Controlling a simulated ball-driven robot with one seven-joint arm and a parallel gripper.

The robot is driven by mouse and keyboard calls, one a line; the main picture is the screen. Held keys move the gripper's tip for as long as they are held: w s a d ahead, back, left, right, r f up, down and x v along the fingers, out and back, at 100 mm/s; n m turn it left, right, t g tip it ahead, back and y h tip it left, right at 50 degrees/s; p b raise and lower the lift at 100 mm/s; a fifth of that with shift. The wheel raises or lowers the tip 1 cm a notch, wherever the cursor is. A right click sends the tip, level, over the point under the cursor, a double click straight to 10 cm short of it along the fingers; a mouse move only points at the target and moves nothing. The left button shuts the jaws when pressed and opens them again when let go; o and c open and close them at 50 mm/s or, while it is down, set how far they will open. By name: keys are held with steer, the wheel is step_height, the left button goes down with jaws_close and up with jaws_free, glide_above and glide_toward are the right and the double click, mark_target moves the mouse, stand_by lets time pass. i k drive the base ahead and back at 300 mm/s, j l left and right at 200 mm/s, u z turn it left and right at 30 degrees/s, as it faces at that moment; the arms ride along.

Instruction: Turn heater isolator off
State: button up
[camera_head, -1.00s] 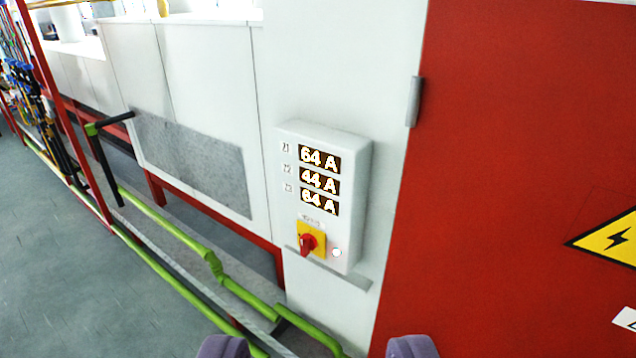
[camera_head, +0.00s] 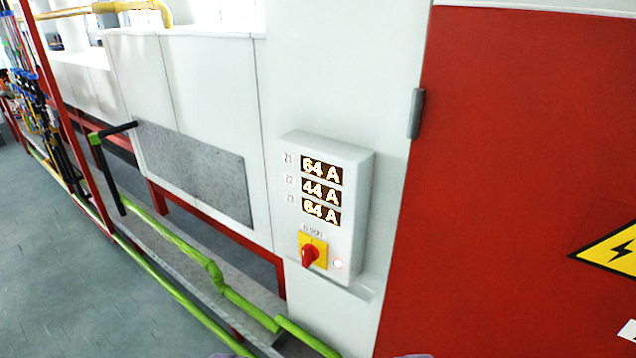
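The heater isolator (camera_head: 311,252) is a red rotary knob on a yellow square plate, low on a white control box (camera_head: 354,205). The knob's handle points down and slightly left. Three displays (camera_head: 321,190) above it read 64 A, 44 A and 64 A.
A red cabinet door (camera_head: 500,180) with a yellow warning triangle (camera_head: 612,250) fills the right. Green pipes (camera_head: 215,275) run low along the machine at left, with a black-handled lever (camera_head: 110,170). Grey floor (camera_head: 60,270) is clear at left.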

mark_target(309, 253)
steer(key=i+j, duration=0.1)
steer(key=i, duration=0.4)
steer(key=i+j, duration=0.1)
steer(key=i, duration=0.35)
